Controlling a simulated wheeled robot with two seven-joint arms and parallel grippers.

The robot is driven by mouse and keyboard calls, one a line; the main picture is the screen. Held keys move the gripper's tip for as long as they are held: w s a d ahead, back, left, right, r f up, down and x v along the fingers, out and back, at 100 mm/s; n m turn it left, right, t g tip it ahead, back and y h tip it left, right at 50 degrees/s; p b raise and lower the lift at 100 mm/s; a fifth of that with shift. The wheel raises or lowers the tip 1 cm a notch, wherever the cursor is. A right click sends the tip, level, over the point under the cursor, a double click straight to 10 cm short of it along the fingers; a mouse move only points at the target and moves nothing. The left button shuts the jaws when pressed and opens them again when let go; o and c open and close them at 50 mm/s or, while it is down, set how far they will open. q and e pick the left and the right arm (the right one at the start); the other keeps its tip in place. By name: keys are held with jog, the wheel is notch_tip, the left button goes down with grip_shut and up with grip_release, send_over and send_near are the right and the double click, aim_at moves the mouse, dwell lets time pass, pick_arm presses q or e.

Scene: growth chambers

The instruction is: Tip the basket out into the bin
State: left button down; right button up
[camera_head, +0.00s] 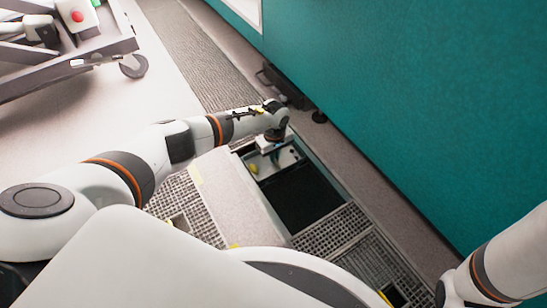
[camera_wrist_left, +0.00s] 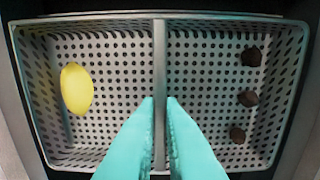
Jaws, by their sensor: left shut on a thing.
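The basket (camera_wrist_left: 228,50) is a grey perforated tray with two compartments and a raised divider between them. It also shows in the head view (camera_head: 288,157), at the far end of a rectangular floor opening. A yellow oval thing (camera_wrist_left: 76,88) lies in its left compartment, and three dark brown lumps lie in the right one (camera_wrist_left: 251,57). My left gripper (camera_wrist_left: 160,105), with teal fingers, is shut on the divider. It also shows in the head view (camera_head: 272,150), pointing down. My right gripper is out of view. I cannot make out a bin for certain.
The floor opening (camera_head: 305,200) is dark inside, with metal grating (camera_head: 335,232) at its near end. A teal wall (camera_head: 420,110) runs along the right. A wheeled cart (camera_head: 75,65) stands at the upper left. Pale floor (camera_head: 165,90) between cart and grating is clear.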

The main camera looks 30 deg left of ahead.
pick_arm(q)
jog(key=shift+r+p, duration=2.9)
jog(key=shift+r, duration=0.8)
